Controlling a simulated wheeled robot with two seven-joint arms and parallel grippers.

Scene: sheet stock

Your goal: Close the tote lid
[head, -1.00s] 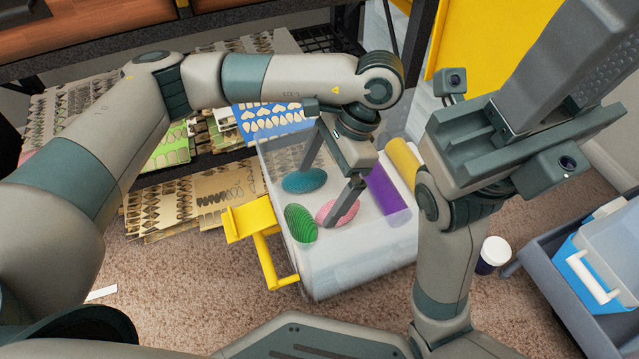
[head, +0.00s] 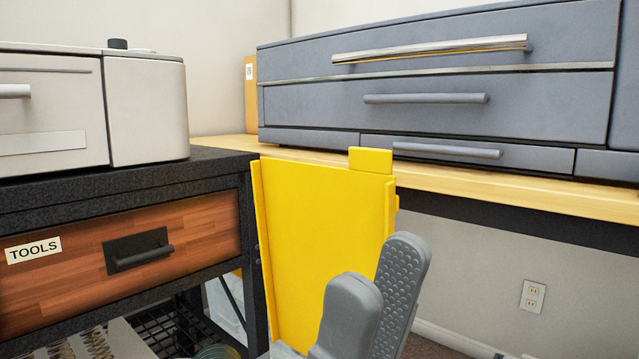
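The yellow lid (head: 315,240) stands upright in the middle of the head view, with a raised tab on its top edge. Its lower part runs behind my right gripper and out of the picture. My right gripper (head: 377,268) is in front of the lid's lower right part, fingers pointing up. The fingers look apart, with a ridged pad showing and nothing between them. I cannot tell whether they touch the lid. A bit of clear plastic (head: 224,312), perhaps the tote, shows left of the lid; the rest is hidden. My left gripper is out of view.
A black bench with a wooden TOOLS drawer (head: 70,262) stands at left, close to the lid. A wooden worktop (head: 500,197) with a grey drawer cabinet (head: 440,95) is behind it. A white drawer unit (head: 150,110) sits on the bench.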

